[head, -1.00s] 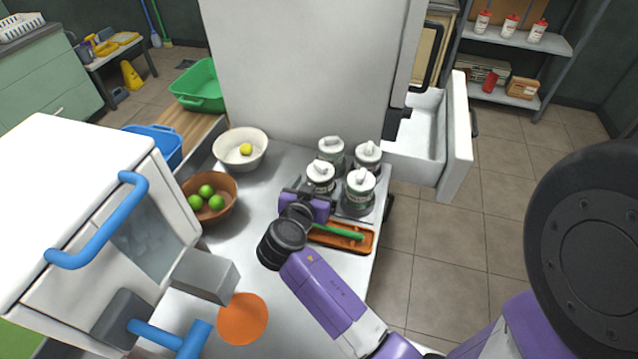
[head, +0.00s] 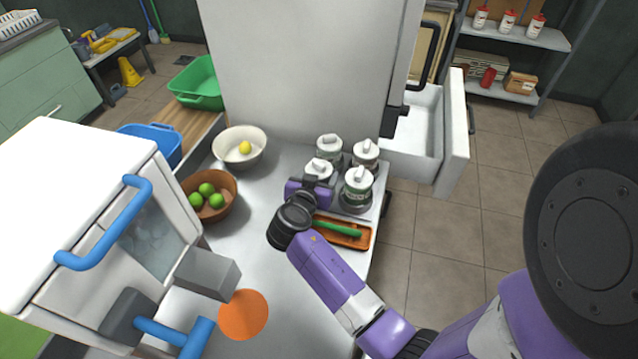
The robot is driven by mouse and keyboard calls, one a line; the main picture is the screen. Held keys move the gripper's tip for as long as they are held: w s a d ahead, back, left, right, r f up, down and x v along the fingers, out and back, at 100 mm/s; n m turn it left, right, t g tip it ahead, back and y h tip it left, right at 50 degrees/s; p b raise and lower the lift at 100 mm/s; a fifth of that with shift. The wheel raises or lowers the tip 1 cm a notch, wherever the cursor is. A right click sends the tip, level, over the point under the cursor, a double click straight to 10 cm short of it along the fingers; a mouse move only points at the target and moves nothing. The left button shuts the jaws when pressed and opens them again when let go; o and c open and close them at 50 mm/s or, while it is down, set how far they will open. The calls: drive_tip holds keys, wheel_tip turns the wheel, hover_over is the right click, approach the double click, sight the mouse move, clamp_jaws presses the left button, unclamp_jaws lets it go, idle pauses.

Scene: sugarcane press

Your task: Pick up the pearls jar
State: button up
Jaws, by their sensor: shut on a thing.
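Several glass jars with white lids stand in a cluster at the back right of the metal counter. The front-left jar (head: 319,169) is the one at my gripper; its lid shows and most of its body is hidden behind the gripper. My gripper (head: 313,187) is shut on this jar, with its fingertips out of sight. The front-right jar (head: 357,190), back-left jar (head: 329,150) and back-right jar (head: 365,155) stand close by. Labels are too small to read, so I cannot tell which holds pearls.
An orange tray (head: 357,241) with a green tool lies in front of the jars, close to my wrist. A bowl of limes (head: 226,208) and a cream bowl (head: 257,160) with a lemon stand left. An open drawer (head: 455,135) juts out right. The counter's middle is clear.

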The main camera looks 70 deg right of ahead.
drive_tip(key=shift+c, duration=1.3)
drive_tip(key=shift+r, duration=0.1)
